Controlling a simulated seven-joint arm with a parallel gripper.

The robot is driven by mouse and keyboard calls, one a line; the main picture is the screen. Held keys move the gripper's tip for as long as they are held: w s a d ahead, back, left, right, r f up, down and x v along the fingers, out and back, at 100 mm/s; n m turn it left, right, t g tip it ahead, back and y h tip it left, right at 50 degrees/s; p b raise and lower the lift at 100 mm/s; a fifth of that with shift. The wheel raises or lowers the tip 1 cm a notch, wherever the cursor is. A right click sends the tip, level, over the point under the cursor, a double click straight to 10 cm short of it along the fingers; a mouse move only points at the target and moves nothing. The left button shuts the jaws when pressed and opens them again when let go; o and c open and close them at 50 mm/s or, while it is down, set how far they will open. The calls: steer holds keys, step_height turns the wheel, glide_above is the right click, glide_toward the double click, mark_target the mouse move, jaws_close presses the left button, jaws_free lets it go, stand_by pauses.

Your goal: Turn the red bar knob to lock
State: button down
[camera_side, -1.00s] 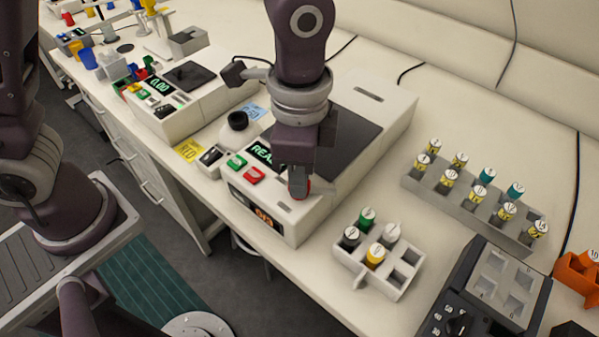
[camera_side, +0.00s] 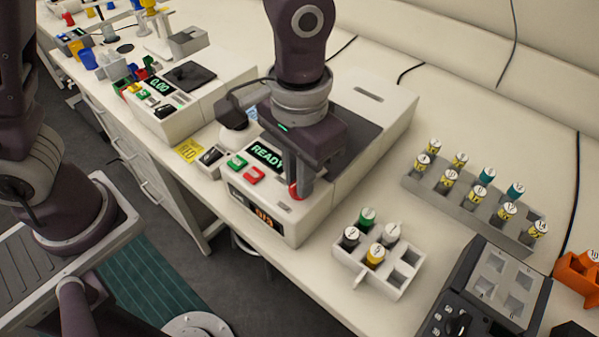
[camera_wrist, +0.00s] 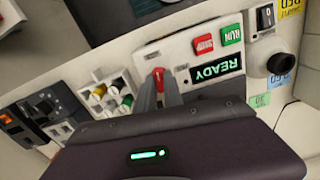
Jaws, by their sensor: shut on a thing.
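The red bar knob (camera_side: 296,191) sits on the top face of the white machine (camera_side: 262,222), near its right front corner. My gripper (camera_side: 297,186) points down at it and is shut on the knob, its fingers partly covering it. In the wrist view the red knob (camera_wrist: 158,74) shows between the tips of my gripper (camera_wrist: 160,84). The machine's display (camera_side: 267,155) reads READY. The exact angle of the bar is hard to tell because the fingers hide part of it.
Green (camera_side: 237,161) and red (camera_side: 254,175) buttons lie beside the display.

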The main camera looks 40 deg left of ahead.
steer(key=shift+n, duration=0.7)
steer(key=c, duration=1.5)
jaws_free()
steer(key=shift+o, duration=0.2)
step_height(320, 180, up, 7)
steer(key=shift+r, duration=0.1)
